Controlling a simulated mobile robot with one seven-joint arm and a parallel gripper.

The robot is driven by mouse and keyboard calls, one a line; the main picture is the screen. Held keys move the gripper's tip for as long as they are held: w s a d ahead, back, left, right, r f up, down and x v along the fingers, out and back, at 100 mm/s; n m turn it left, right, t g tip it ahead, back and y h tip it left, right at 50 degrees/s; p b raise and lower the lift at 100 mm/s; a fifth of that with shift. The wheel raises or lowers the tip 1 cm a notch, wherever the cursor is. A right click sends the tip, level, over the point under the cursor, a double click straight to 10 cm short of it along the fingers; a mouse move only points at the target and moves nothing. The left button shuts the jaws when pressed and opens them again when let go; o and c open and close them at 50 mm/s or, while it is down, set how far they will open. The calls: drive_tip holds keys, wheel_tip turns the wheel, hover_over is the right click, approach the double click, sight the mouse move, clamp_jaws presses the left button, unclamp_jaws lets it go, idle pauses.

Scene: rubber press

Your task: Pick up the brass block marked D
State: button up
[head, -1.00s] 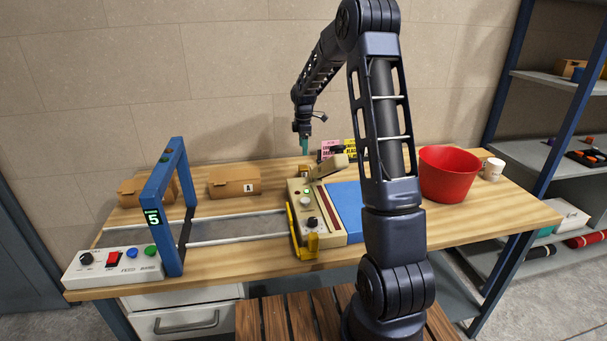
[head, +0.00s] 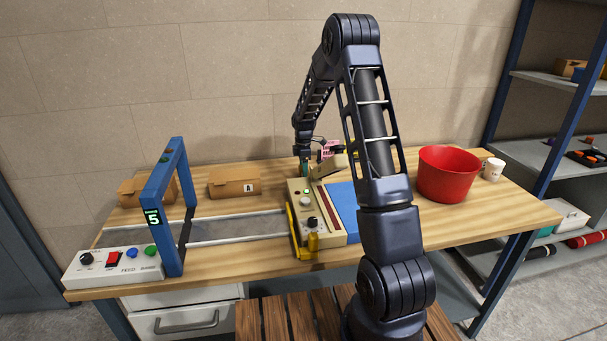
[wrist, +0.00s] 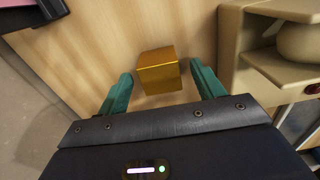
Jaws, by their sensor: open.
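In the wrist view a shiny brass block (wrist: 159,72) stands on the wooden table, just beyond and between my open fingertips. No letter can be read on the faces that show. My gripper (wrist: 158,88) has teal fingers spread wide, one on each side of the block's near end, and holds nothing. In the head view my gripper (head: 305,166) points down behind the beige press machine (head: 300,200). The block is hidden there.
The press machine stands close on the right in the wrist view. In the head view, a blue mat (head: 343,208), red bucket (head: 447,173) and white mug (head: 493,169) are to its right. A cardboard box marked A (head: 234,182) and a blue arch (head: 168,205) are left.

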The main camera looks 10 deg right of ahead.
drive_tip(key=shift+f, duration=0.95)
drive_tip(key=c, duration=1.2)
drive_tip(key=shift+c, duration=1)
drive_tip(key=shift+r, duration=0.15)
